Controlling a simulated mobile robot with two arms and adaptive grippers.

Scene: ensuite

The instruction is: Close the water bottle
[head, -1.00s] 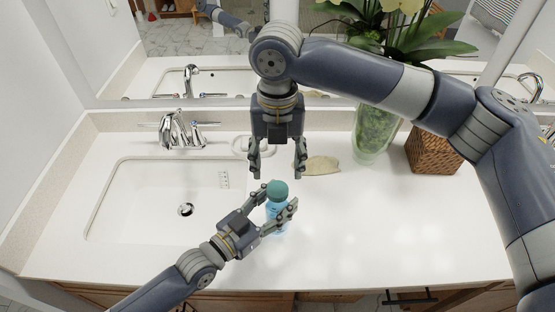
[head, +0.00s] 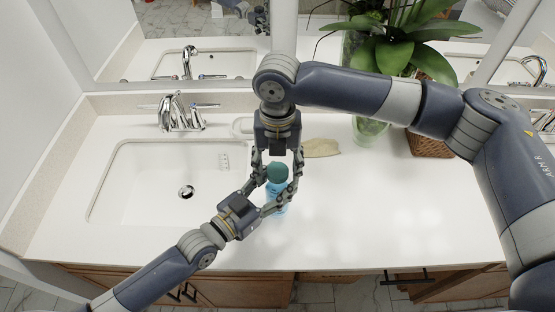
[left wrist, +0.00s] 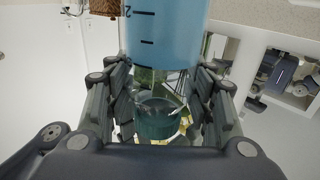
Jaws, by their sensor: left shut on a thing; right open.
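The water bottle (head: 277,190) has a light blue body and stands upright on the counter, right of the sink. Its teal cap (head: 277,173) is at its top in the head view. My left gripper (head: 272,193) is shut on the bottle from the front left. My right gripper (head: 278,175) points down from above, open, with its fingers on either side of the cap. I cannot tell whether they touch it. In the left wrist view the blue body (left wrist: 165,35) with dark marks and the teal cap (left wrist: 158,122) show between my left fingers. How the cap sits is unclear.
A sink (head: 150,200) with a chrome faucet (head: 180,112) is at left. A beige flat item (head: 321,147) lies behind the bottle. A plant in a glass vase (head: 369,131) and a woven basket (head: 428,144) stand at back right. The counter (head: 400,220) at right is clear.

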